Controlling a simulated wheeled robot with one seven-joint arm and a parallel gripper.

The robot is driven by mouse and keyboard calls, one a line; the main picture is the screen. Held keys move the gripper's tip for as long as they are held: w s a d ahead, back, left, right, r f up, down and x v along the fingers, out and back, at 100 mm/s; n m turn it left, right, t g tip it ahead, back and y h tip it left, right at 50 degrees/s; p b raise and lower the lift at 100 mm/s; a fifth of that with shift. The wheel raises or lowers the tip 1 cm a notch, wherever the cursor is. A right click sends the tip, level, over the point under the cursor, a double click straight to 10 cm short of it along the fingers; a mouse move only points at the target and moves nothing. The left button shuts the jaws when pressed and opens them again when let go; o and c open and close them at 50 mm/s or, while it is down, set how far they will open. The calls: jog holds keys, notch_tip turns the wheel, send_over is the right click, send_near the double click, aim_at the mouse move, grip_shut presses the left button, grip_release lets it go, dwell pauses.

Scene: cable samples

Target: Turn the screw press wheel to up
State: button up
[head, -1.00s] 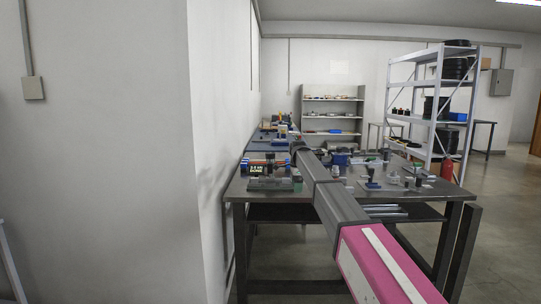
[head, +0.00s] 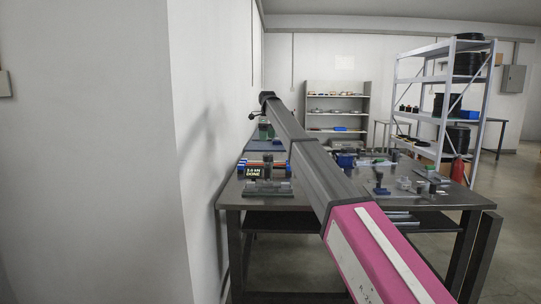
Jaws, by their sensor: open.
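My arm reaches from the lower right up over the table. My gripper (head: 253,115) shows small and dark at its far end, raised near the white wall, holding nothing visible. Its fingers are too small to make out clearly. I cannot tell for sure which device is the screw press, and no wheel is clear. A grey fixture with a dark upright post (head: 267,167) stands at the table's near left. A blue-based device with a dark post (head: 378,181) stands to the right of my arm. The gripper is apart from both. My arm hides part of the table's middle.
A white wall (head: 205,120) stands close on the left. Behind are a grey shelf (head: 337,98) and a metal rack (head: 440,85). Open floor lies to the right.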

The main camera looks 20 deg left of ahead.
aim_at(268, 156)
jog(key=f, duration=1)
jog(key=shift+w+a+f, duration=0.1)
jog(key=shift+w+f, duration=0.15)
jog(key=shift+w, duration=0.15)
jog(key=c, duration=0.9)
